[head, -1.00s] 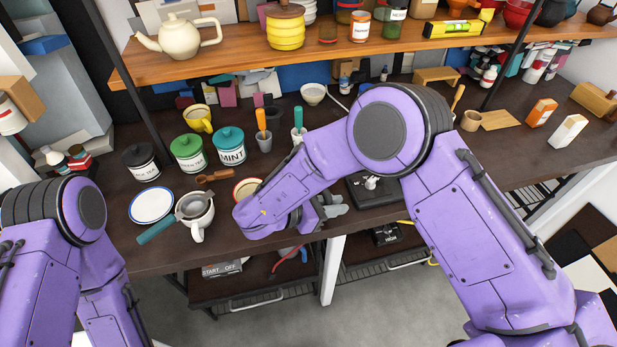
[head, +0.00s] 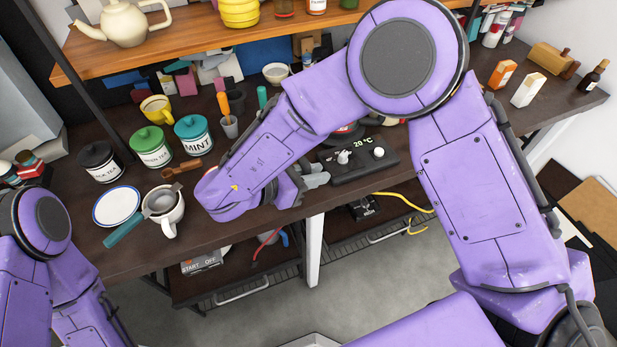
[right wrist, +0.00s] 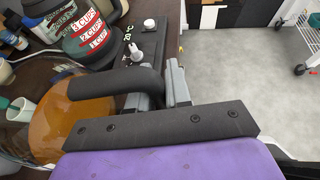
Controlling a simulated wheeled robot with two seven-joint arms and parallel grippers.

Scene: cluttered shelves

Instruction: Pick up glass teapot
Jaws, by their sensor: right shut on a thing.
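The glass teapot (right wrist: 75,122) shows at the left of the right wrist view, with amber liquid inside and a dark handle (right wrist: 105,84) reaching right. My right gripper (right wrist: 160,92) is shut on that handle. In the head view my right gripper (head: 315,178) is over the counter's front part, just left of the black control panel. My forearm hides the teapot there. Whether the teapot is lifted off the counter, I cannot tell. My left arm shows at the lower left of the head view, its gripper out of frame.
The black control panel (head: 360,160) reads 20 °C. A dark kettle with cup marks (right wrist: 92,35) stands near the teapot. A white cup with a strainer (head: 165,205), a plate (head: 117,206) and lidded jars (head: 194,134) stand at left. Open floor (head: 370,260) lies before the counter.

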